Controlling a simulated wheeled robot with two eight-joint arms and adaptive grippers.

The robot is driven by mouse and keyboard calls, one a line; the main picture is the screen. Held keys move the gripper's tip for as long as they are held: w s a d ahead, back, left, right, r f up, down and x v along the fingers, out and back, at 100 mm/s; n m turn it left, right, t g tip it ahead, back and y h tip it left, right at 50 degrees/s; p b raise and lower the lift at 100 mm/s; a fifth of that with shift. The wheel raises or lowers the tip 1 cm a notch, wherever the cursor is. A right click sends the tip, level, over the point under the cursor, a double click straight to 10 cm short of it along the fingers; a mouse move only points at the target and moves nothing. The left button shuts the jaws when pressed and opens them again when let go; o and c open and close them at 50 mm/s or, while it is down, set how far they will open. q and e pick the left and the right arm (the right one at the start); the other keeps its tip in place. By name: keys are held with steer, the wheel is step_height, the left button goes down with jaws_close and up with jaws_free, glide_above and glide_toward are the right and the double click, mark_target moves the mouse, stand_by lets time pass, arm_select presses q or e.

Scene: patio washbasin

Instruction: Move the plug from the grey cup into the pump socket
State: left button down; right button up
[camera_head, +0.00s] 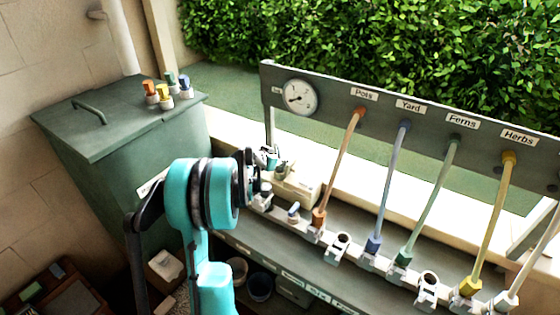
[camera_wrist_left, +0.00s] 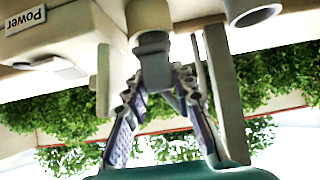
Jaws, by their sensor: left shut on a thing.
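My left gripper (camera_head: 270,160) is above the left end of the bench rail, beside the beige pump housing (camera_head: 300,187). In the left wrist view its two fingers (camera_wrist_left: 160,88) are shut on a grey plug (camera_wrist_left: 154,62). The plug's end meets a pale cylindrical part (camera_wrist_left: 149,16); I cannot tell whether it is inserted or only lined up. A "Power" label (camera_wrist_left: 26,19) is on the pale body nearby. An open grey cup (camera_wrist_left: 254,12) shows at the upper right of the wrist view. In the head view the gripper hides the plug. My right gripper is not in view.
Orange (camera_head: 340,165), blue (camera_head: 389,190), green (camera_head: 428,205) and yellow (camera_head: 488,225) hoses run from the labelled panel to the rail. Empty holders (camera_head: 342,243) stand between them. A green bin (camera_head: 120,125) with coloured caps stands at the left.

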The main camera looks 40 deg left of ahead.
arm_select(q)
steer(key=shift+f+b, duration=0.45)
steer(key=shift+f, duration=0.15)
steer(key=c, duration=1.5)
jaws_free()
steer(key=shift+c, duration=0.2)
steer(key=p+v, duration=0.4)
steer(key=v, duration=0.7)
steer(key=shift+p, duration=0.35)
steer(key=shift+r, duration=0.1)
